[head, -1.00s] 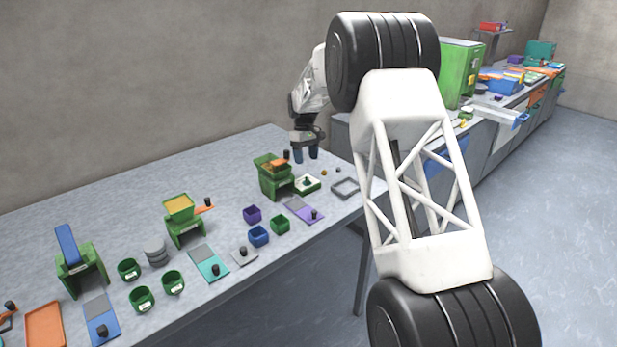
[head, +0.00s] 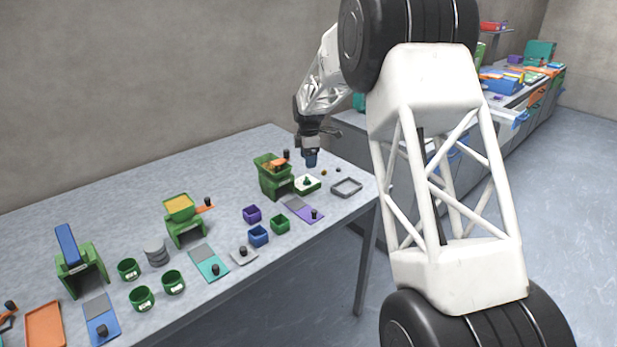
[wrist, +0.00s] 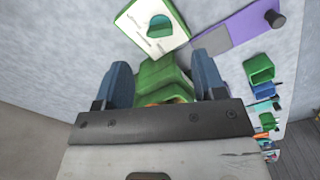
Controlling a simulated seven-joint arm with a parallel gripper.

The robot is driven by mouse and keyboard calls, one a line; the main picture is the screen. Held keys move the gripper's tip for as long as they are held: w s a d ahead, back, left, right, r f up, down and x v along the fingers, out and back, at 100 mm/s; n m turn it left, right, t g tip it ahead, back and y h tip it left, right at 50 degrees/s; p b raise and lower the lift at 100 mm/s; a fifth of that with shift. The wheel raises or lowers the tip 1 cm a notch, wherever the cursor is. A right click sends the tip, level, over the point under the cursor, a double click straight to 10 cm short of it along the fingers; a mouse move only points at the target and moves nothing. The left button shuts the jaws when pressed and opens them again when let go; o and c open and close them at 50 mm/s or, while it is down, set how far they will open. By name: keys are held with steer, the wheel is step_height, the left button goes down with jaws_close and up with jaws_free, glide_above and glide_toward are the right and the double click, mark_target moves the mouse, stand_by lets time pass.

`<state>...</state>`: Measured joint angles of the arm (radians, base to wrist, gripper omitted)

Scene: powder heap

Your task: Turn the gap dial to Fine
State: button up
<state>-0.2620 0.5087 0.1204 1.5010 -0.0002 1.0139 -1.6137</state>
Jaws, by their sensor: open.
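The gap dial is a white-faced plate (head: 307,184) on a green base, with a green knob (wrist: 160,26) on it. It lies flat on the table, just right of a green mill-like box (head: 275,178). In the wrist view the dial plate (wrist: 143,30) is tilted, with dark marks too small to read. My gripper (head: 311,161) points down above the table, behind the dial and apart from it. In the wrist view its blue fingers (wrist: 163,80) are spread and empty; the green box shows between and below them.
A grey square frame (head: 346,187) and small balls lie right of the dial. A purple slide plate (head: 301,209) with a black knob is in front. Purple, blue and green cups (head: 258,236) stand front left. The table's right edge is close.

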mark_target(307, 181)
stand_by(0.4)
steer(key=shift+f, duration=3.9)
steer(key=shift+c, duration=0.3)
steer(key=c, duration=0.9)
steer(key=shift+o, duration=0.2)
